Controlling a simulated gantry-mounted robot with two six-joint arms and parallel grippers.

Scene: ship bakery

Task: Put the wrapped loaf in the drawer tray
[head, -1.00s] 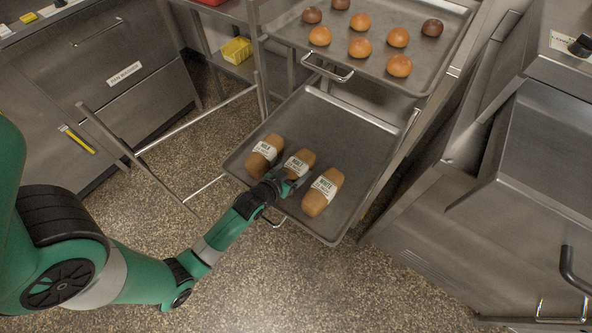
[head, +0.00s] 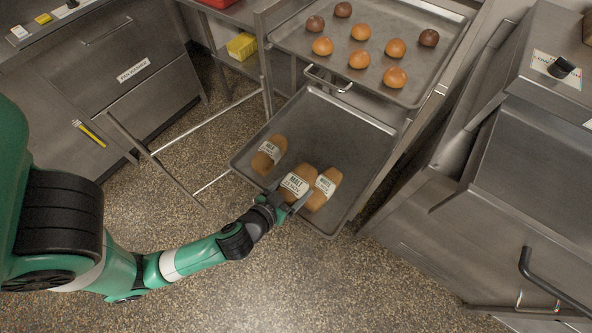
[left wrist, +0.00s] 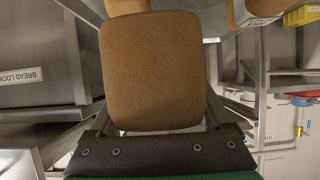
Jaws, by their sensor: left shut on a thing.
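A drawer tray (head: 345,121) is pulled out below an upper tray. Two wrapped loaves with white labels lie in it: the left loaf (head: 278,143) and the right loaf (head: 333,176), which is partly hidden. My left gripper (head: 288,196) is shut on a third wrapped loaf, labelled MALT (head: 305,173). This loaf appears larger and raised above the tray, overlapping the right loaf in the head view. In the left wrist view the held loaf (left wrist: 152,75) fills the middle between the fingers. My right gripper is not in view.
The upper tray (head: 370,75) holds several round buns. A grey cabinet (head: 480,200) stands at the right, and drawers (head: 135,75) stand at the left. A yellow box (head: 242,46) sits on a shelf behind. The drawer tray's back half is bare.

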